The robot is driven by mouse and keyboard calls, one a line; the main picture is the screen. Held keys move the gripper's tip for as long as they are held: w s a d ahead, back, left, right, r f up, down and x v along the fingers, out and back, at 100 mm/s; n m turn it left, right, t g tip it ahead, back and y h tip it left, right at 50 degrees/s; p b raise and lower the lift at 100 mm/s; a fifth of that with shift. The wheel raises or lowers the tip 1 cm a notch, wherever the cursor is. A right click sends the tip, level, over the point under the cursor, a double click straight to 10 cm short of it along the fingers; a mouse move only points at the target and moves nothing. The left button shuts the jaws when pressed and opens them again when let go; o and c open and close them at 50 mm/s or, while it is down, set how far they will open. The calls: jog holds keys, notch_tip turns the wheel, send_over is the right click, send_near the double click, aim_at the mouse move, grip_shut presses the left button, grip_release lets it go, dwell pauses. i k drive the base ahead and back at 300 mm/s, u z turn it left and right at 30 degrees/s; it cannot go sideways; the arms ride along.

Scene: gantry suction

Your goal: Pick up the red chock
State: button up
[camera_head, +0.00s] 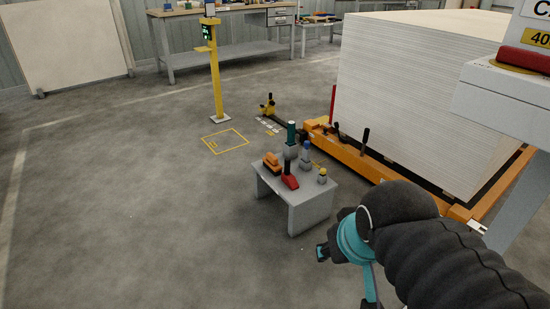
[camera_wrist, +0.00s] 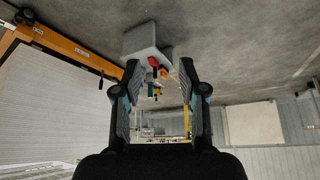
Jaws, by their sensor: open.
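The red chock (camera_head: 290,181) stands on a small grey table (camera_head: 312,212) in the head view, near the table's front edge. A dark upright part rises at its back. In the wrist view the red chock (camera_wrist: 153,62) appears small and distant, in the gap between the fingers. My gripper (camera_head: 345,278) is in front of the table and to its right in the head view, apart from the chock. In the wrist view my gripper (camera_wrist: 160,65) has its two fingers spread wide with nothing between them.
An orange frame with a white stack (camera_head: 415,90) stands behind right. Floor at left is clear.

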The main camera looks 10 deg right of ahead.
aim_at(288, 178)
jog(key=u, duration=0.15)
jog(key=i, duration=1.55)
jog(key=u, duration=0.1)
